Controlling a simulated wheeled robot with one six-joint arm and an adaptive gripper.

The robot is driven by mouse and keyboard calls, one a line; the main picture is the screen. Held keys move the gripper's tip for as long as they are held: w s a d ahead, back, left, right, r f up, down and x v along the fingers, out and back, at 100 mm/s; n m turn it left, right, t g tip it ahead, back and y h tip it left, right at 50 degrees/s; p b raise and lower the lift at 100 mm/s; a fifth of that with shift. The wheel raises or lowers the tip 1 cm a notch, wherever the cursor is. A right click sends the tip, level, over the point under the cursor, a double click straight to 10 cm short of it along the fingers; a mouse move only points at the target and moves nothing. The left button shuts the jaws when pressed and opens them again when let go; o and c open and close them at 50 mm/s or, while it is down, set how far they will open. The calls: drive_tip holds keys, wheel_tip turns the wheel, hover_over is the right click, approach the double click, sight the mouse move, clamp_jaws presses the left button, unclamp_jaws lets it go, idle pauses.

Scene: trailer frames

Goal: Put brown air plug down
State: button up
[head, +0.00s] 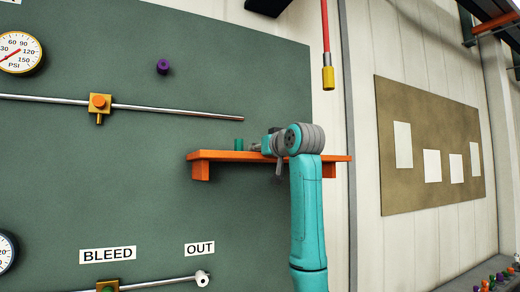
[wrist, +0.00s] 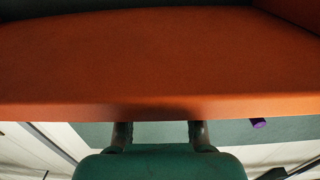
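No brown air plug can be made out in either view. My gripper (head: 253,147) is at the orange shelf (head: 227,155) in the head view, close to its surface and partly hidden by my own wrist. In the wrist view the two dark fingers of my gripper (wrist: 161,128) stand apart at the edge of the orange shelf (wrist: 160,60). Nothing shows between them, and their tips are hard to see. A small green cylinder (head: 239,143) stands on the shelf just left of my gripper.
A purple plug (head: 163,66) is on the green board above left; it also shows in the wrist view (wrist: 258,122). A red hose with a yellow end (head: 328,78) hangs above my arm. Metal pipes (head: 180,109) cross the board. Several small coloured items (head: 500,278) lie at lower right.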

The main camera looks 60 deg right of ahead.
drive_tip(key=o, duration=0.4)
drive_tip(key=shift+r, duration=0.1)
drive_tip(key=shift+s+r, duration=0.1)
drive_tip(key=shift+s, duration=0.05)
drive_tip(key=v, duration=1.1)
drive_tip(key=shift+s+a, duration=0.2)
drive_tip(key=shift+s, duration=0.15)
